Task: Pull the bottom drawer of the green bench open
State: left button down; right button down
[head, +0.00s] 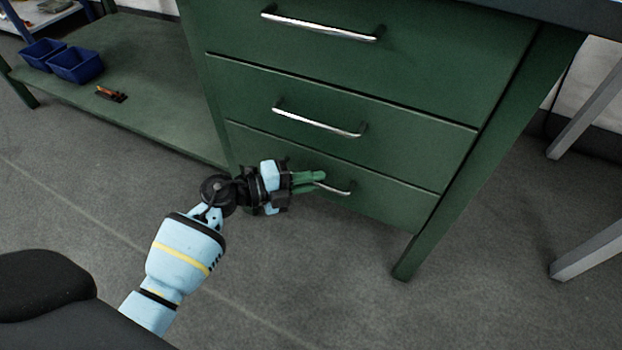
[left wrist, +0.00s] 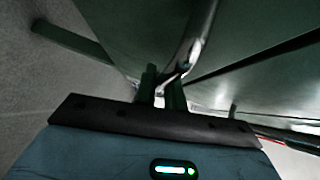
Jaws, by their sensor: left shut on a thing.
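The green bench (head: 490,150) has a stack of drawers with silver bar handles. The bottom drawer (head: 390,205) is the lowest front, and it looks flush with the frame. Its handle (head: 337,189) shows only at its right part; my gripper hides the left part. My left gripper (head: 318,180) has its green fingers shut on this handle. In the left wrist view the handle (left wrist: 196,45) runs down between the fingers (left wrist: 162,85) of my left gripper. My right gripper is not in view.
Two blue bins (head: 75,65) and a small orange and dark item (head: 111,94) sit on the bench's low green shelf (head: 150,100) at the left. Grey legs (head: 590,245) stand at the right. The grey floor before the drawers is clear apart from my arm.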

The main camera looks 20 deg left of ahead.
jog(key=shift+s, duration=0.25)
